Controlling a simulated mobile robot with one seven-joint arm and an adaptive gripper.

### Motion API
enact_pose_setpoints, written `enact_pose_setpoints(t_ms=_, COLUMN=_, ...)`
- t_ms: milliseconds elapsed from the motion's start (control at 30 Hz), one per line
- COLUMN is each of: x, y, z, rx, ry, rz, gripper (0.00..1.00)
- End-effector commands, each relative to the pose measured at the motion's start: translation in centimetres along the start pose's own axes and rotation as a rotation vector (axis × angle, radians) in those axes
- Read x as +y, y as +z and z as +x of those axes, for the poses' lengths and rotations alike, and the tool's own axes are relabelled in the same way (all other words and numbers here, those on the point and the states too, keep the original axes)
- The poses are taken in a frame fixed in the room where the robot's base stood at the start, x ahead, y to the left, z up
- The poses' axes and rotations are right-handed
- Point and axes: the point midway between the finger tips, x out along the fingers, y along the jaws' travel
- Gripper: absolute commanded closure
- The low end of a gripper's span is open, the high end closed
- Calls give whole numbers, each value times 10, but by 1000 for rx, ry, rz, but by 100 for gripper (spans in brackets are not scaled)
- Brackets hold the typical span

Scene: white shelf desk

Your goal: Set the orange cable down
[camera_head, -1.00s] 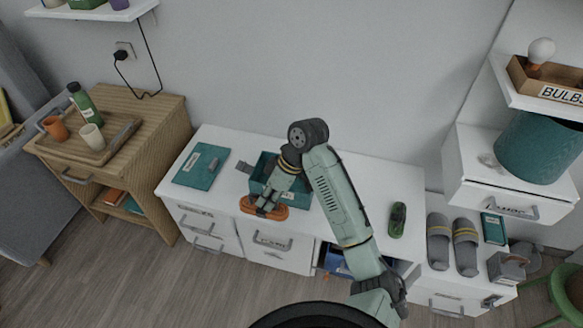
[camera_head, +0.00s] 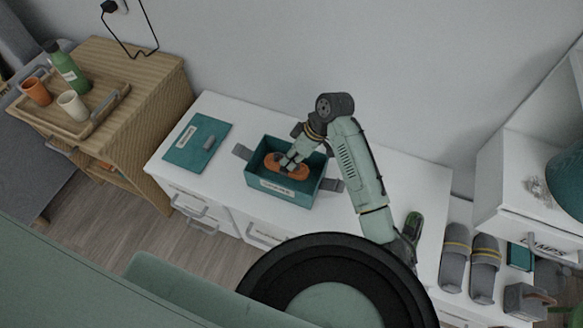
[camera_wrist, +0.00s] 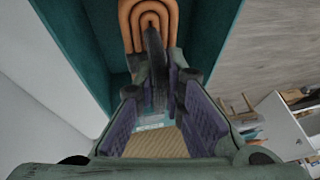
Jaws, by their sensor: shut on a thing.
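The orange cable (camera_head: 294,168) is a flat coiled bundle with a dark band at its middle. It is at the opening of a teal box (camera_head: 285,190) with a white label on the desk; I cannot tell whether it touches the box floor. My gripper (camera_head: 289,162) reaches down from the right and is shut on the cable. In the wrist view the cable (camera_wrist: 150,14) shows at the top between teal walls (camera_wrist: 78,45), with the dark band (camera_wrist: 154,60) running down between my gripper's fingers (camera_wrist: 153,105).
A teal folder (camera_head: 196,144) with a small grey item lies left of the box on the white desk (camera_head: 235,200). A green object (camera_head: 413,224) and grey slippers (camera_head: 470,262) are at the right. A wooden side table (camera_head: 150,85) with a tray stands left.

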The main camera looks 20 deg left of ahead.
Motion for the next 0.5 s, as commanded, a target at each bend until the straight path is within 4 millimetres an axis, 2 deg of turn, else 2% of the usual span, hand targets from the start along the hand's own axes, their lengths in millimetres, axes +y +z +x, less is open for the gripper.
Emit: enact_pose_setpoints(t_ms=500, x=11, y=21, z=51, rx=0, ry=0, rz=1, gripper=100)
